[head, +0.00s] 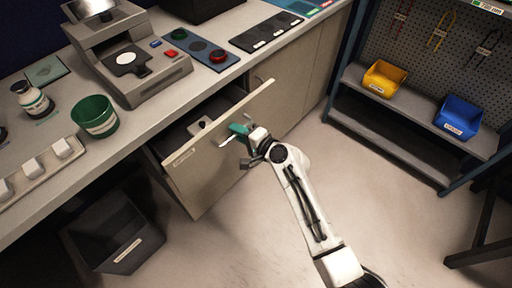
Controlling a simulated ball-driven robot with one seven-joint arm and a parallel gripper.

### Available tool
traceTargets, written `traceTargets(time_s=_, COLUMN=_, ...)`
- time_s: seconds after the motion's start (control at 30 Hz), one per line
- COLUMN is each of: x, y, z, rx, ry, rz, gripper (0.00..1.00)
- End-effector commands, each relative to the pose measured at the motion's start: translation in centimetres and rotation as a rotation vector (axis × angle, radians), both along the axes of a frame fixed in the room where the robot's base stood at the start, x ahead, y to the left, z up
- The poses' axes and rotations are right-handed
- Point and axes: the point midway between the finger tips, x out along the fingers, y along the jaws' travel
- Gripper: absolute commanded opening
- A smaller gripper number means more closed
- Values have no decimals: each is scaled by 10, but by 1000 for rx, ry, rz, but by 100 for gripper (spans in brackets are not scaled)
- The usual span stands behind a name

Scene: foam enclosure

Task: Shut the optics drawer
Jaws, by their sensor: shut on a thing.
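The drawer (192,178) under the worktop stands pulled out, with a beige front that carries a small label. Part of its dark inside shows behind the front, with a small dark object in it. I cannot read the label. My gripper (236,134) is at the middle of the drawer front, shut on the drawer's handle (226,142). My gripper hides part of the handle. My white arm reaches up to it from the lower right.
The worktop (140,124) holds a grey instrument (130,60), a green cup (95,116), a white jar (33,99) and a panel with a red button (218,56). A dark bin (112,236) is below left. Shelving with yellow (385,78) and blue (458,118) bins stands right. Floor between is clear.

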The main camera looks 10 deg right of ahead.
Motion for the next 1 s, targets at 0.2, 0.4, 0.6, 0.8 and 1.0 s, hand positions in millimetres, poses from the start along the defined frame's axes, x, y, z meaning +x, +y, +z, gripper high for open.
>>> traceTargets(time_s=0.2, x=26, y=18, z=-1, rx=0, ry=-1, rz=0, gripper=0)
traceTargets(time_s=0.4, x=36, y=25, z=-1, rx=-1, ry=1, rz=0, gripper=0)
traceTargets(time_s=0.6, x=37, y=26, z=-1, rx=-1, ry=2, rz=-1, gripper=0)
traceTargets(time_s=0.8, x=37, y=26, z=-1, rx=-1, ry=2, rz=-1, gripper=0)
traceTargets(time_s=1.0, x=37, y=26, z=-1, rx=0, ry=1, rz=0, gripper=30)
